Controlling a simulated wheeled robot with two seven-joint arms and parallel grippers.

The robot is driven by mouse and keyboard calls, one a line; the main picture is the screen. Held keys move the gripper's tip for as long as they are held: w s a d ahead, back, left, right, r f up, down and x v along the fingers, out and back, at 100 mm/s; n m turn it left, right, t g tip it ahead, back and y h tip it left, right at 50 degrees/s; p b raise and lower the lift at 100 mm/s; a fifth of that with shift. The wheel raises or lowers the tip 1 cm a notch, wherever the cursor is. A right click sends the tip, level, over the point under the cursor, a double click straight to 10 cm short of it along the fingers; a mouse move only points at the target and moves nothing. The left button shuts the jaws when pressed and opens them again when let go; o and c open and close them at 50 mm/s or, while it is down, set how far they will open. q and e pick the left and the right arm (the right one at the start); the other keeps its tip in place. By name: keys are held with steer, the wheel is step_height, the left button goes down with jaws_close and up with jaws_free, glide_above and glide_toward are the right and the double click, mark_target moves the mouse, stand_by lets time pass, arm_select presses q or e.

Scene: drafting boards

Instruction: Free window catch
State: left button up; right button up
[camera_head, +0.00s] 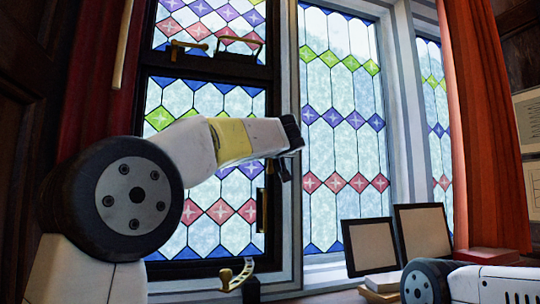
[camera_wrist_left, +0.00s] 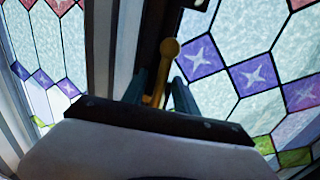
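The brass window catch handle (camera_wrist_left: 170,50), with a round knob at its end, shows in the left wrist view against the dark window frame. My left gripper (camera_wrist_left: 162,90) has its two dark fingers on either side of this handle. A gap shows between the handle and the right finger; whether the left finger touches it I cannot tell. In the head view my left gripper (camera_head: 285,172) is at the right edge of the dark casement, where it hides part of the catch area. A narrow brass piece (camera_head: 261,210) shows just below it. My right gripper is out of view.
The dark-framed casement (camera_head: 205,267) has leaded coloured glass. A brass stay (camera_head: 236,274) is at its bottom; brass fittings (camera_head: 188,47) are on the upper sash. Two framed panels (camera_head: 370,246) (camera_head: 424,232) stand at right. A red curtain (camera_head: 487,130) hangs beyond.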

arm_select(q)
jaws_close()
stand_by(1.4)
